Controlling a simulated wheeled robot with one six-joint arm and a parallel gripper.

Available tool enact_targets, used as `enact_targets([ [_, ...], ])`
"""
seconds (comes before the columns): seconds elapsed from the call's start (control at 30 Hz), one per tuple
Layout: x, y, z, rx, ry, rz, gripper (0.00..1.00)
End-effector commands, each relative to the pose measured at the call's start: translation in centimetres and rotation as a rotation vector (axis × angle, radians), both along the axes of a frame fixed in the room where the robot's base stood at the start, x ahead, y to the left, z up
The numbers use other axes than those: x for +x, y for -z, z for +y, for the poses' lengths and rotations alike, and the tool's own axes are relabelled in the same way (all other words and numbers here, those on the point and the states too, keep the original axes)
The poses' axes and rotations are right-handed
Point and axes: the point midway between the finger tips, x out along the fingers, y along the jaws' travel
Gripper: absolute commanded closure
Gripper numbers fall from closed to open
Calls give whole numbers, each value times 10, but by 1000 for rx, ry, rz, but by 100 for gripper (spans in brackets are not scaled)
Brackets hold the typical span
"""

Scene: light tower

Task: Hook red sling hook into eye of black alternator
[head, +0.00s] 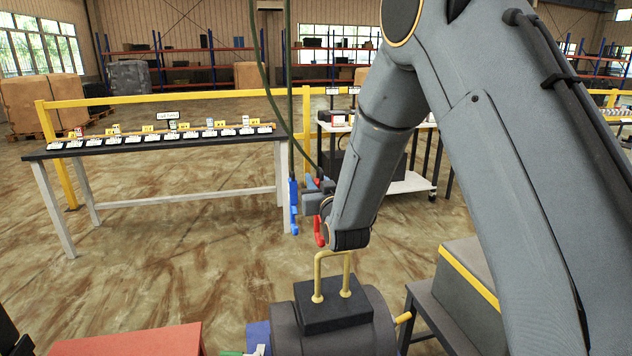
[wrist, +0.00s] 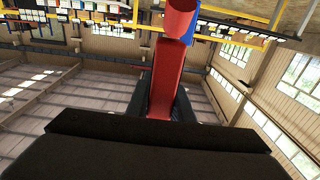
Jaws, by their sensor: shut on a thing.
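The red sling hook (head: 319,232) hangs beside my wrist in the head view. My gripper (head: 318,197) is shut on it, partly hidden by my arm. In the wrist view the red hook's shank (wrist: 167,75) runs up between the two dark fingers. The black alternator (head: 336,318) stands at the bottom centre of the head view. Its eye (head: 333,256), a yellow upright loop, rises from the block on top. The hook's lower end shows just above and left of the loop. They look apart, but the depth gap is hard to judge.
A blue hook (head: 294,208) hangs just left of the red one, on dark slings (head: 290,80) from above. A red box (head: 130,341) is at lower left, a grey case (head: 470,275) at right. A bench (head: 150,150) and yellow rail (head: 215,96) stand behind.

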Motion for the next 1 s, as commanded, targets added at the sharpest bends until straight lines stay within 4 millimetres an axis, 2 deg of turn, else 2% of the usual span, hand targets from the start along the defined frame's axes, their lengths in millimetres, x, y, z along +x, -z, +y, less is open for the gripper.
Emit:
enact_targets([
  [1.0, -45, -3, -13, 1, 0, -4, 100],
])
